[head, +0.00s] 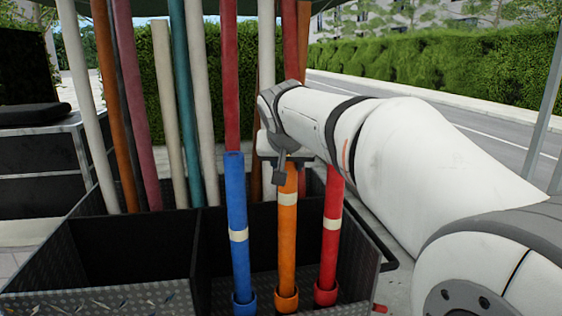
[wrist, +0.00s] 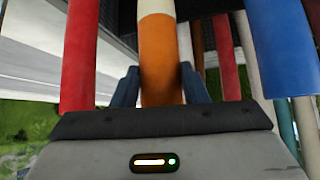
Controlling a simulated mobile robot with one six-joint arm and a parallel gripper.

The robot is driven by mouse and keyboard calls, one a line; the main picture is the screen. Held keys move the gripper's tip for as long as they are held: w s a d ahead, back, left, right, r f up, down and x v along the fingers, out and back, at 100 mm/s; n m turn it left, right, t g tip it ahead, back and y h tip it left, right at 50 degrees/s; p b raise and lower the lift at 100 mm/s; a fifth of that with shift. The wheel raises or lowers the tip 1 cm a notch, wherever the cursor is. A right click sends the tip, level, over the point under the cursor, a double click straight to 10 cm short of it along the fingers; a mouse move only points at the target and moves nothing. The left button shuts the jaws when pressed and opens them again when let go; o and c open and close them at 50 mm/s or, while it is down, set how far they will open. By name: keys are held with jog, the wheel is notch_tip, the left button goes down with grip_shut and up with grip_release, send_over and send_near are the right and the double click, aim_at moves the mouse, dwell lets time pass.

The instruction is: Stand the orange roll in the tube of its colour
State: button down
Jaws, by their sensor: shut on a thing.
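The orange roll (head: 287,235) with a cream band is upright in the head view. My gripper (head: 288,163) is shut on it above the band. In the wrist view the roll (wrist: 160,62) stands between both fingers (wrist: 160,88). Its lower end meets the rim of the short orange tube (head: 286,301) in the crate; how deep it sits inside cannot be told. Its band is higher than those on the neighbouring rolls. The blue roll (head: 238,262) stands in the blue tube (head: 243,304) at left. The red roll (head: 330,252) stands in the red tube (head: 326,294) at right, its top hidden by my arm.
A dark crate (head: 100,294) with compartments surrounds the tubes. Several tall coloured poles stand behind, including a teal one (head: 185,100) and a red one (head: 231,80). The blue roll (wrist: 275,45) and red roll (wrist: 80,55) flank my gripper closely in the wrist view.

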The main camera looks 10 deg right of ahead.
jog(key=shift+f+b, duration=3.35)
jog(key=shift+f, duration=0.45)
jog(key=shift+f+b, duration=0.35)
jog(key=shift+b, duration=0.05)
jog(key=c, duration=0.8)
grip_release()
jog(key=shift+o, duration=0.2)
send_near(287, 196)
jog(key=x, duration=0.3)
jog(key=shift+s+f, duration=0.2)
jog(key=shift+s, duration=0.05)
jog(key=s+d+f+n+g+y, duration=0.1)
jog(key=s+f+g, duration=0.2)
jog(key=s+f, duration=0.7)
jog(key=s+f+n+g+y, duration=0.1)
jog(key=s+f+n+g, duration=0.1)
jog(key=s+f, duration=0.9)
notch_tip(287, 196, down, 7)
jog(key=shift+d+r+g, duration=0.1)
jog(key=shift+d+g, duration=0.3)
jog(key=shift+g, duration=0.1)
